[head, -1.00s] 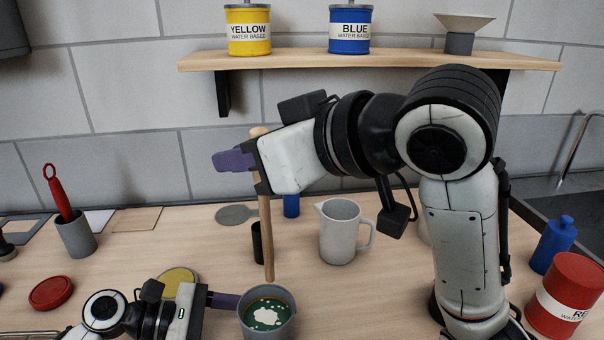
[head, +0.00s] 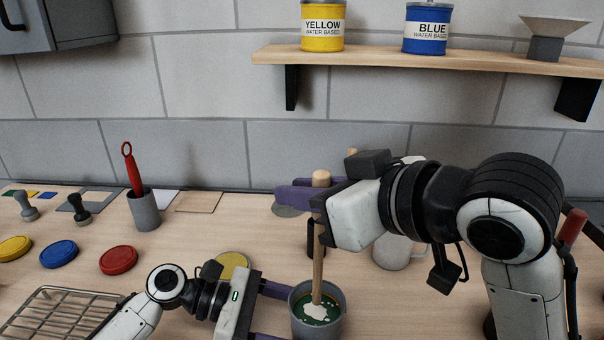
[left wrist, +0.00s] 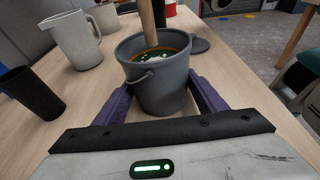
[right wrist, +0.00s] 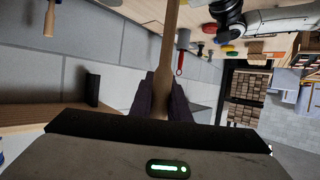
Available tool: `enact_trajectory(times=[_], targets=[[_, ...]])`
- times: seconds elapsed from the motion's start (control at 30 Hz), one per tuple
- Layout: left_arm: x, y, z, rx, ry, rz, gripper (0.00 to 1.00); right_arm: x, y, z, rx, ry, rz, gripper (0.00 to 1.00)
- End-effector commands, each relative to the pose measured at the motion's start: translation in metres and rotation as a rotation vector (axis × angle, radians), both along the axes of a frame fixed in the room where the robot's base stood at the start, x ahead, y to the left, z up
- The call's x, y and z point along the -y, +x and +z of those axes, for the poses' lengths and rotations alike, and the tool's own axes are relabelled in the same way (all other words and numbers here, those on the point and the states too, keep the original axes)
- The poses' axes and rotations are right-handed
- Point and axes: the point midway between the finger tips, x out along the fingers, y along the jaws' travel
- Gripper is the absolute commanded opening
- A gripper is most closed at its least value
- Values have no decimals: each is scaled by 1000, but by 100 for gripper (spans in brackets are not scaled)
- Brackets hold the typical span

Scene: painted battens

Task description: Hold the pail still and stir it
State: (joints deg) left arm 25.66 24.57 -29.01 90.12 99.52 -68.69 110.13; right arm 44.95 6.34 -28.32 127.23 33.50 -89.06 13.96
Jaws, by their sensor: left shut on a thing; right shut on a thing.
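The grey pail (head: 334,325) stands on the worktop with dark green liquid and a pale patch inside. My left gripper (head: 286,315) is shut on the pail, its purple fingers on either side of it; the left wrist view shows the pail (left wrist: 162,92) between them. My right gripper (head: 303,193) is above the pail, shut on a wooden stick (head: 318,265). The stick stands nearly upright, its lower end inside the pail at the liquid. In the right wrist view the stick (right wrist: 168,45) runs between the purple fingers.
A pale jug (head: 390,254) and a dark cup (head: 312,240) stand behind the pail. A yellow lid (head: 234,262) lies behind my left gripper. A wire rack (head: 60,312) is at the left. The shelf (head: 480,65) holds yellow and blue tins.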

Motion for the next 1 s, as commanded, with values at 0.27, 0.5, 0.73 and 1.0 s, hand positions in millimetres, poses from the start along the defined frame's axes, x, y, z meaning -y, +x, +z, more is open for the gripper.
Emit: enact_trajectory(times=[0.27, 0.5, 0.73, 1.0], targets=[[0, 0, 1, 1, -2, 0, 52, 0, 0, -24, -2, 0, -2, 0], [0, 0, 1, 1, -2, 0, 52, 1, 0, -43, -2, -1, -1, 0], [0, 0, 1, 1, -2, 0, 52, 0, 0, -56, 0, -1, -1, 0], [0, 0, 1, 1, -2, 0, 52, 0, 0, -62, 0, 0, -1, 0]])
